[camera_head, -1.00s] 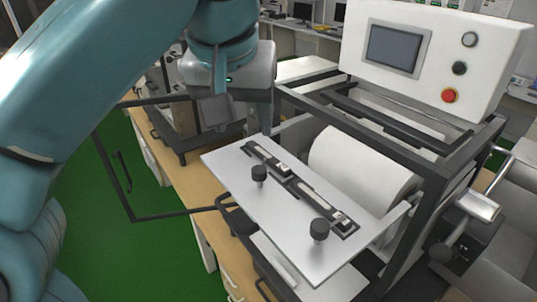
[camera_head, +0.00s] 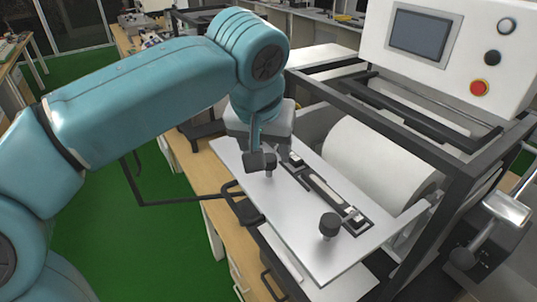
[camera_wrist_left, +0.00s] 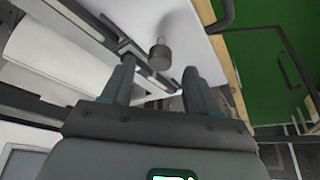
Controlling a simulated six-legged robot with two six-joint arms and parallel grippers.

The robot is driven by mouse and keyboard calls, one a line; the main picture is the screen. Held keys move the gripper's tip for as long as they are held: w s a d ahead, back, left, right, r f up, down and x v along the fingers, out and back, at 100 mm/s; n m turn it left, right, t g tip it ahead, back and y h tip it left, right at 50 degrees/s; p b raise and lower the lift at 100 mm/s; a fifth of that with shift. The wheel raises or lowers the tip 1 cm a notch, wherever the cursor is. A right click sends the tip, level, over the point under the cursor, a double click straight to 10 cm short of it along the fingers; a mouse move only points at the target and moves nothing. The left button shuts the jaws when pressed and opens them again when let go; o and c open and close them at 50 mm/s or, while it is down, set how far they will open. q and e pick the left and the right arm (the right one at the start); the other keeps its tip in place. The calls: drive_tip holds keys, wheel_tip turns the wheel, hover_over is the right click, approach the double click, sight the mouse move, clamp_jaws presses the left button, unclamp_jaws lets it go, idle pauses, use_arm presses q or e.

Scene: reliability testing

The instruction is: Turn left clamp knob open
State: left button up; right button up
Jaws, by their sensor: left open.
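The left clamp knob (camera_wrist_left: 160,51) is a dark cylinder on a thin stem, in line with the gap between my left gripper's fingers in the left wrist view. The gripper (camera_wrist_left: 159,68) is open, one finger to each side of the knob, which appears at or just beyond the fingertips; contact is not visible. The right clamp knob (camera_head: 329,225) stands upright on the silver plate (camera_head: 310,252). My right gripper is out of view.
A dark clamp bar (camera_head: 321,191) runs along the plate beside a large white roll (camera_head: 372,165). A dark frame and a white control panel (camera_head: 446,45) with a red button stand at the right. Green floor (camera_head: 120,235) is open at the left.

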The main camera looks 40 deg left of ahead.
sight(267, 157)
use_arm(q)
drive_tip(key=x, duration=0.3)
drive_tip(key=shift+w+a+r, duration=0.1)
drive_tip(key=shift+w+a, duration=0.05)
drive_tip(key=shift+w, duration=0.1)
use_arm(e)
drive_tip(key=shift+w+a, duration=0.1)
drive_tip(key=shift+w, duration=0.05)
use_arm(q)
drive_tip(key=shift+a, duration=0.1)
drive_tip(key=shift+s+d, duration=0.25)
drive_tip(key=shift+d, duration=0.05)
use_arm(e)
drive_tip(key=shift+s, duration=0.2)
use_arm(q)
drive_tip(key=c, duration=0.4)
drive_tip(key=shift+w+a, duration=0.1)
drive_tip(key=shift+a, duration=0.05)
drive_tip(key=c, duration=0.6)
drive_tip(key=shift+c, duration=0.2)
